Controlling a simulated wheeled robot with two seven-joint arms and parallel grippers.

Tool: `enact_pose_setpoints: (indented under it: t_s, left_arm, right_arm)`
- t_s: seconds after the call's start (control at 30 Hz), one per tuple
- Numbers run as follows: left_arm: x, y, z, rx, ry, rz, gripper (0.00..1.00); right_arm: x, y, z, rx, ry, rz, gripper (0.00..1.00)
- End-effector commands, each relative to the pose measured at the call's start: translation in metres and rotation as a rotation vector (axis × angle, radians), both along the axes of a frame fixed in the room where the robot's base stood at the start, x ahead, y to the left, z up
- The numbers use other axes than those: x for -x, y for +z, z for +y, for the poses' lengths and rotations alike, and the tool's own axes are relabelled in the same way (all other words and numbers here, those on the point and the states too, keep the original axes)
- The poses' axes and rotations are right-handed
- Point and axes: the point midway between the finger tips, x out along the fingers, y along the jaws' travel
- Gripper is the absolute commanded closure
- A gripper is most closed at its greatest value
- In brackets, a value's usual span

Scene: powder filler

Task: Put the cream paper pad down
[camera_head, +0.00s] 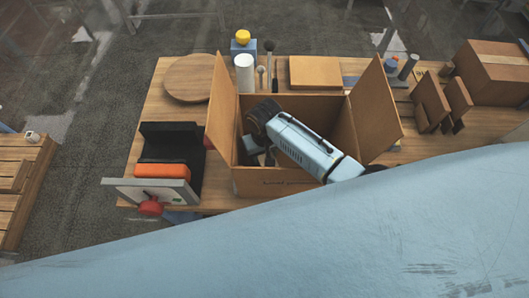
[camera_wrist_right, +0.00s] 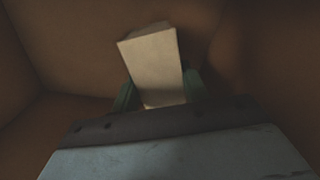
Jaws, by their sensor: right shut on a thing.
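The cream paper pad (camera_wrist_right: 152,68) shows in the right wrist view as a pale block standing out between the two greenish fingers of my right gripper (camera_wrist_right: 158,94). The gripper is shut on it. Brown cardboard walls (camera_wrist_right: 60,55) surround the pad and gripper in that view. In the head view, my right forearm reaches over the open cardboard box (camera_head: 275,183), and its dark wrist points down into it. The pad cannot be made out in the head view. Whether the pad touches the box floor is hard to tell. My left gripper is not in view.
The box's flaps (camera_head: 222,110) stand open. A black holder with an orange item (camera_head: 162,171) is at left. A round wooden board (camera_head: 190,78), a white cylinder (camera_head: 244,73) and a flat brown board (camera_head: 315,72) lie behind. A closed carton (camera_head: 492,72) is at right.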

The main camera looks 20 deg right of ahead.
Motion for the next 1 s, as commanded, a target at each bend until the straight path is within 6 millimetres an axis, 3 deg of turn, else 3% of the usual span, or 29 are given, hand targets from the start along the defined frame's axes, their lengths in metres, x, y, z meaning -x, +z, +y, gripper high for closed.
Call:
enact_pose_setpoints:
  t_s: [0.33,0.37,0.53,0.83,1.0]
  left_arm:
    - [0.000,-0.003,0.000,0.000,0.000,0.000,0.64]
    - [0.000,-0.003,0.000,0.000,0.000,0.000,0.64]
    - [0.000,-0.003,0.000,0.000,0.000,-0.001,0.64]
    - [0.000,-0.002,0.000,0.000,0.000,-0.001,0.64]
    - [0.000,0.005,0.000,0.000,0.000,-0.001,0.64]
  right_arm:
    - [0.000,-0.008,0.000,-0.001,0.000,-0.001,0.80]
    - [0.000,-0.008,0.000,-0.001,0.000,-0.001,0.54]
    - [0.000,-0.008,0.000,0.000,0.000,-0.001,0.34]
    - [0.000,-0.006,0.000,0.000,0.000,-0.001,0.34]
    - [-0.001,0.014,0.000,0.000,0.000,-0.004,0.34]
